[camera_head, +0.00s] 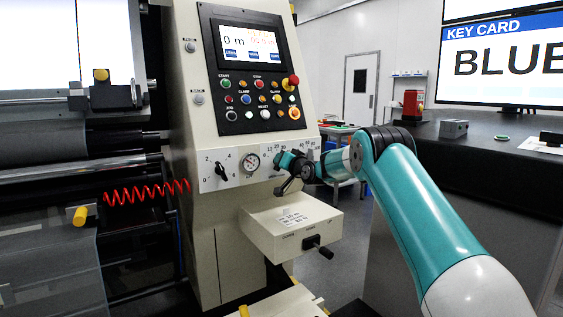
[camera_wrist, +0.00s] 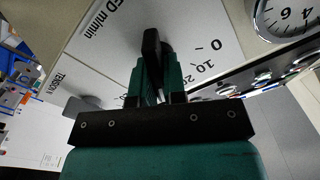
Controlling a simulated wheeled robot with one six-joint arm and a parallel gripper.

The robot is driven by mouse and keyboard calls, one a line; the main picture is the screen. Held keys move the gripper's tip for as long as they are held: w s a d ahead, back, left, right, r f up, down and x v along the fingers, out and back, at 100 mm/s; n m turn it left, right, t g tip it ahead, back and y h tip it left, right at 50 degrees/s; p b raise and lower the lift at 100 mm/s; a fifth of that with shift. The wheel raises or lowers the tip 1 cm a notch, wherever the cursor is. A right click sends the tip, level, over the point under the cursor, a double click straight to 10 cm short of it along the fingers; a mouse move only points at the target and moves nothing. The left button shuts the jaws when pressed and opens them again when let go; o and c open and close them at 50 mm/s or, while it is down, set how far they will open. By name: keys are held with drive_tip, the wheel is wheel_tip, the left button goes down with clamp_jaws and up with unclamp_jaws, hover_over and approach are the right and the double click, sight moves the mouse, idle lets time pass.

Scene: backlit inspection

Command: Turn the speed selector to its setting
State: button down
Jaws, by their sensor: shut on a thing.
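The speed selector (camera_wrist: 152,44) is a black bar-shaped knob on a pale panel marked "m/min", in the wrist view. Its printed scale shows 0, 10 and 20 to the right of the knob. My gripper (camera_wrist: 154,78) has its teal fingers closed around the knob's near part. In the head view my gripper (camera_head: 284,163) is at the machine's lower panel, to the right of the round gauge, and covers most of the selector. Part of the scale numbers shows above it. Which mark the knob points at cannot be told.
Left of my gripper are a round gauge (camera_head: 252,162) and another black knob (camera_head: 222,169). A control panel (camera_head: 255,75) with buttons is above. A screen (camera_head: 505,55) at right reads "KEY CARD BLUE".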

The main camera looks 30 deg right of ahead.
drive_tip(key=c, duration=1.2)
unclamp_jaws()
drive_tip(key=s+b, duration=0.1)
drive_tip(key=s, duration=0.4)
drive_tip(key=s+b, duration=0.1)
drive_tip(key=s, duration=0.5)
drive_tip(key=s+b, duration=0.1)
drive_tip(key=s, duration=0.5)
drive_tip(key=shift+s+d, duration=0.25)
drive_tip(key=shift+d, duration=0.1)
